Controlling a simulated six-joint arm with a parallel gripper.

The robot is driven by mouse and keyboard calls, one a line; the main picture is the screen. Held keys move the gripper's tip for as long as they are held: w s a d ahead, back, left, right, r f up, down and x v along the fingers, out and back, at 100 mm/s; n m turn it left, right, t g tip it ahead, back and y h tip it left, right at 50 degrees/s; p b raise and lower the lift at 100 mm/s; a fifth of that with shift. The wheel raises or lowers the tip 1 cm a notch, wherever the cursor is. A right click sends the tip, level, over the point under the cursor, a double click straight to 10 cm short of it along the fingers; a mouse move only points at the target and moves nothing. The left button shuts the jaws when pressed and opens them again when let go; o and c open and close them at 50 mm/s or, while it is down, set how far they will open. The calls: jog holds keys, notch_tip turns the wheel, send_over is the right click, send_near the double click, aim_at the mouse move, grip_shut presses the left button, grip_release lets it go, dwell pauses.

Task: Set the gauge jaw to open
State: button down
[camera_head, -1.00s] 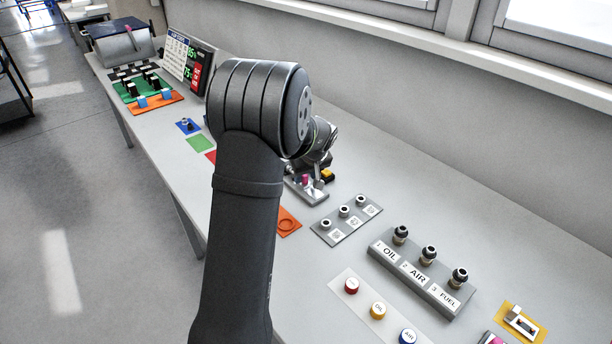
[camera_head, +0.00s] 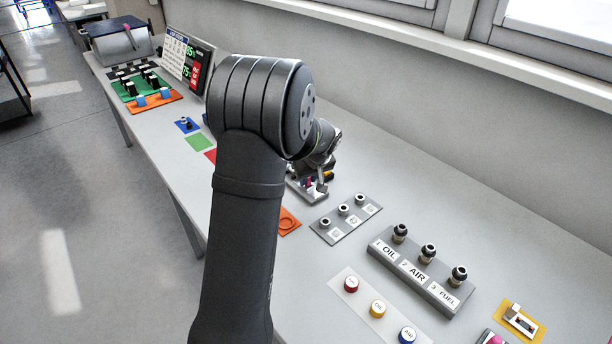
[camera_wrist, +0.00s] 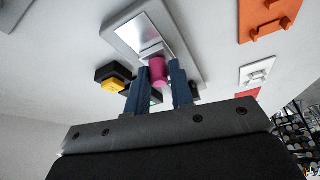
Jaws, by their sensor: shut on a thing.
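The gauge is a grey plate (camera_wrist: 195,50) with a bright silver strip and a light sliding jaw (camera_wrist: 153,50). A pink knob (camera_wrist: 158,72) stands at the jaw. In the wrist view, my gripper (camera_wrist: 160,82) has its two dark blue fingers on either side of the knob, shut on it. In the head view, my gripper (camera_head: 320,184) is low over the gauge plate (camera_head: 303,191), and the pink knob (camera_head: 309,183) shows in part. My arm hides much of the gauge there. The fingers hide the near end of the plate in the wrist view.
A black and yellow block (camera_wrist: 112,78) stands close beside the gauge. A grey panel with several black-topped knobs (camera_head: 345,219) and an orange pad (camera_head: 288,221) lie nearby. The OIL, AIR, FUEL block (camera_head: 422,272) is further right. The wall side of the table is clear.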

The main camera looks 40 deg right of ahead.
jog(key=c, duration=1.3)
grip_release()
jog(key=shift+s+d, duration=0.25)
jog(key=shift+s, duration=0.05)
jog(key=shift+c, duration=0.2)
jog(key=shift+w+a, duration=0.1)
jog(key=shift+s+r, duration=0.2)
jog(key=shift+r, duration=0.3)
jog(key=v, duration=1.6)
jog(key=shift+r, duration=0.2)
